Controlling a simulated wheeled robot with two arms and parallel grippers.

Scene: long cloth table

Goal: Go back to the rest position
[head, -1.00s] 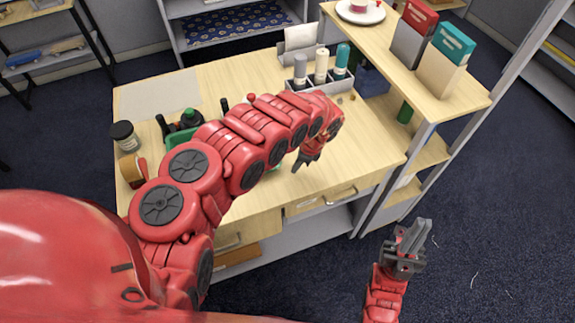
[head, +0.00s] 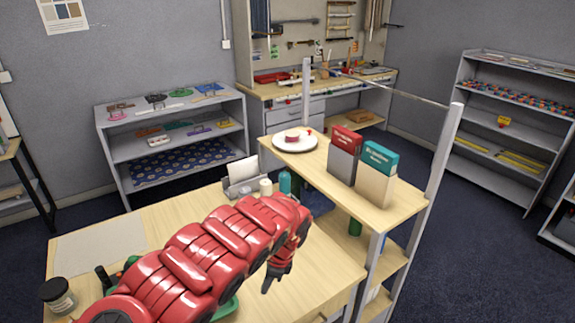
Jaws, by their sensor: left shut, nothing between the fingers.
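My left arm, red and jointed, reaches in from the lower left over the wooden desk (head: 175,215). My left gripper (head: 271,279) hangs from its wrist, pointing down over the right part of the desk top. Its dark fingers are together and empty. I cannot tell how high it hangs above the desk top. My right gripper is outside the view.
To the right stands a shelf unit (head: 400,208) with two boxes, one red-topped (head: 344,152) and one teal-topped (head: 376,175), and a white plate (head: 295,146). Bottles, including a teal one (head: 285,182), stand behind my arm. A dark jar (head: 58,296) is at left.

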